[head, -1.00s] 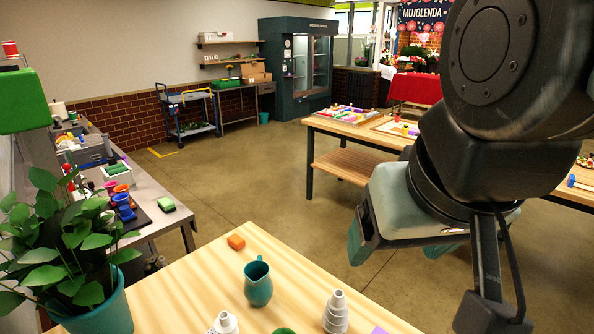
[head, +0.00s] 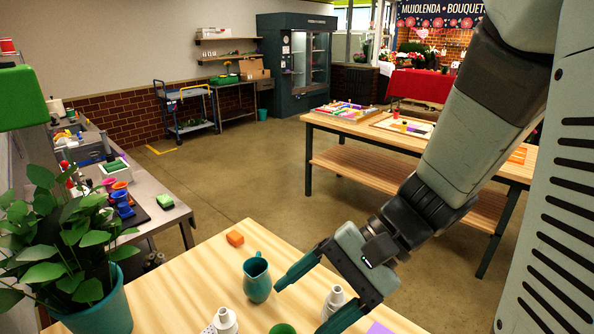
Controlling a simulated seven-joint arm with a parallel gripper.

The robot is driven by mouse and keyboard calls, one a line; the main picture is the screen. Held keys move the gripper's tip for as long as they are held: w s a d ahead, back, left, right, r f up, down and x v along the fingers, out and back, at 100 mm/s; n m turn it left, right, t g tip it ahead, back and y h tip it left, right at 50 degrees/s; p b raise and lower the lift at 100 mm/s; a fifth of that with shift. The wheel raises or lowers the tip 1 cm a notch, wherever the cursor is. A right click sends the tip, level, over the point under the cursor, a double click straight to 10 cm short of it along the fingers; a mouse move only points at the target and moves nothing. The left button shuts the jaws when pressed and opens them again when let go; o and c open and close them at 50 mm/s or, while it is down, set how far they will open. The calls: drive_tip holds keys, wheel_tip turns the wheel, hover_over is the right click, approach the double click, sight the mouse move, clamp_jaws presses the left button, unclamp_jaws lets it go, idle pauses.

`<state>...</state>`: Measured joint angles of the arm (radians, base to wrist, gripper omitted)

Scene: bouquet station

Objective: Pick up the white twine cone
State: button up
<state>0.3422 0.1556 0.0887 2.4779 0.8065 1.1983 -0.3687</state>
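Two white cone-like pieces stand at the front of the light wooden table (head: 190,272). One white stepped piece (head: 335,300) is right of centre, and another white piece (head: 226,321) is cut by the bottom edge to its left. I cannot tell for sure which is the twine cone. My gripper (head: 302,305) reaches down from the right with its teal fingers spread wide. The right white piece appears between the fingers in the picture, partly covered by the right finger. I cannot tell the depth between them, and nothing is visibly held.
A teal pitcher (head: 257,279) stands close to the left fingertip. A green round thing (head: 282,328) and a purple flat piece (head: 380,328) lie at the front edge. A potted plant (head: 98,316) fills the left corner.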

drive_tip(key=w+f+m+t+y, duration=0.3)
drive_tip(key=w+m+t+y, duration=0.1)
drive_tip(key=w+m+y, duration=0.15)
drive_tip(key=m+t+h, duration=0.9)
drive_tip(key=m+t, duration=0.7)
drive_tip(key=m, duration=0.5)
hover_over(340, 303)
drive_tip(key=v, duration=0.6)
wheel_tip(340, 303, down, 13)
wheel_tip(340, 303, down, 9)
drive_tip(key=shift+a+r, duration=0.1)
drive_tip(key=shift+r, duration=0.05)
drive_tip(key=x, duration=0.7)
drive_tip(key=shift+w, duration=0.35)
drive_tip(key=c, duration=1.1)
